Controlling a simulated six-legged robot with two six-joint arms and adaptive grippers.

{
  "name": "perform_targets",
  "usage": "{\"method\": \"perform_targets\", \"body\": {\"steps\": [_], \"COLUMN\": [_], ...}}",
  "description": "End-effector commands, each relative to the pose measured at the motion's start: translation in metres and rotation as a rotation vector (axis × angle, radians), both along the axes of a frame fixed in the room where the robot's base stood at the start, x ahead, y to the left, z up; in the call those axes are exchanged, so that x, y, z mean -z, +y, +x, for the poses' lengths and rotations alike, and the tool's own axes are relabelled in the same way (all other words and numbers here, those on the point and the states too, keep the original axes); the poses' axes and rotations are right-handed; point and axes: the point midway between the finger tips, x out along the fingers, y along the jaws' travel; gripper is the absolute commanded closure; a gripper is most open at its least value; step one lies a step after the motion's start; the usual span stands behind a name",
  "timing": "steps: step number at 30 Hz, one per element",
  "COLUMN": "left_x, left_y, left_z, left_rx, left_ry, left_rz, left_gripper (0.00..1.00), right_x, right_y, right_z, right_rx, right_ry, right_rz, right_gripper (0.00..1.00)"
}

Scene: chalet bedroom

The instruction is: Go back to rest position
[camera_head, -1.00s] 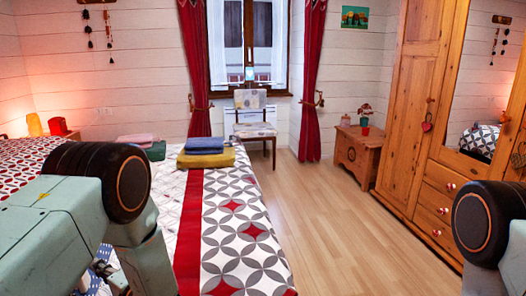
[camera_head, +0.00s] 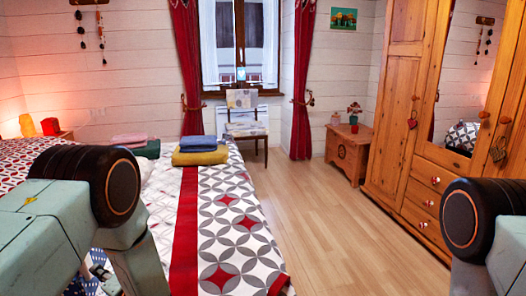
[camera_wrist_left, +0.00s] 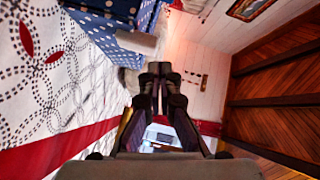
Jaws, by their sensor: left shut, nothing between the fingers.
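My left gripper (camera_wrist_left: 155,72) shows in the left wrist view with its two dark fingers together and nothing between them. In the head view, my left arm comes in at lower left, with a black joint and pale green links beside the bed. Part of the left gripper (camera_head: 98,268) shows low there, mostly hidden behind the arm. My right arm shows only as a black joint and link at the lower right edge; its gripper is out of view.
The bed (camera_head: 235,215) fills the left and middle, with folded towels (camera_head: 202,157) on it. Wooden floor (camera_head: 330,225) is clear to its right. A wardrobe (camera_head: 400,110) stands at right, a small chest (camera_head: 348,152) and chair (camera_head: 246,125) at the back.

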Motion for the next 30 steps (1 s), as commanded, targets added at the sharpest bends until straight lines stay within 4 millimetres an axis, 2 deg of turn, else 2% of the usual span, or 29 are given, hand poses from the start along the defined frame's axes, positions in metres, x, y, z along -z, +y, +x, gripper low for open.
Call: {"method": "perform_targets", "body": {"steps": [5, 7, 11, 14, 16, 19, 24, 27, 30], "left_x": [0.031, 0.050, 0.097, 0.134, 0.156, 0.179, 0.194, 0.193, 0.190], "left_y": [-0.016, -0.028, -0.060, -0.090, -0.112, -0.140, -0.179, -0.193, -0.200], "left_z": [0.000, -0.005, -0.031, -0.068, -0.103, -0.158, -0.254, -0.296, -0.324], "left_rx": [0.088, 0.127, 0.174, 0.158, 0.120, 0.039, -0.109, -0.153, -0.161], "left_ry": [-0.085, -0.108, -0.109, -0.063, -0.008, 0.090, 0.294, 0.408, 0.488], "left_rz": [-0.194, -0.309, -0.583, -0.806, -0.955, -1.130, -1.324, -1.375, -1.394], "left_gripper": [1.00, 1.00, 1.00, 1.00, 1.00, 1.00, 1.00, 1.00, 1.00], "right_x": [0.000, 0.001, 0.002, 0.004, 0.006, 0.008, 0.012, 0.015, 0.017], "right_y": [0.000, 0.000, 0.000, 0.000, 0.000, 0.000, 0.000, 0.000, 0.000], "right_z": [0.000, 0.000, 0.000, 0.000, 0.000, 0.000, 0.000, 0.000, 0.000], "right_rx": [0.000, 0.000, 0.000, 0.000, 0.000, 0.000, 0.000, 0.000, 0.000], "right_ry": [0.000, 0.000, 0.000, 0.000, 0.000, 0.000, 0.000, 0.000, 0.000], "right_rz": [0.000, 0.000, 0.000, 0.000, 0.000, 0.000, 0.000, 0.000, 0.000], "right_gripper": [1.00, 1.00, 1.00, 1.00, 1.00, 1.00, 1.00, 1.00, 1.00]}}
